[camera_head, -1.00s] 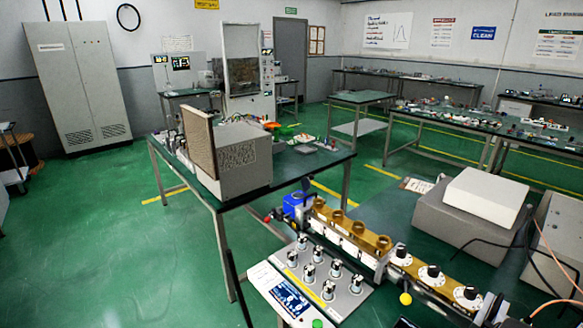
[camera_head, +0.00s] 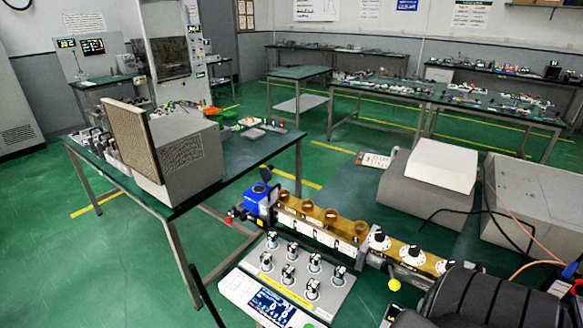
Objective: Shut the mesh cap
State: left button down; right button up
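The mesh cap (camera_head: 133,140) is a tan, upright mesh panel in a pale frame. It stands at the left end of a light grey box (camera_head: 196,150) on the green-topped table. The panel rises above the box top and looks swung out from it. The box's near face has a patterned grille. The cap's hinge is too small to make out. Neither of my grippers is in view, so nothing of mine shows near the cap.
The table (camera_head: 240,170) also holds small parts and green trays (camera_head: 225,117). A nearer bench carries a knob panel (camera_head: 298,270), a blue device (camera_head: 258,200) and a brass-coloured rail (camera_head: 330,222). Grey boxes (camera_head: 425,205) stand right. Green floor (camera_head: 110,260) is clear at left.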

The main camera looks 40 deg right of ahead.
aim_at(265, 174)
jog(key=z, duration=1.65)
jog(key=i, duration=0.5)
jog(key=u, duration=0.05)
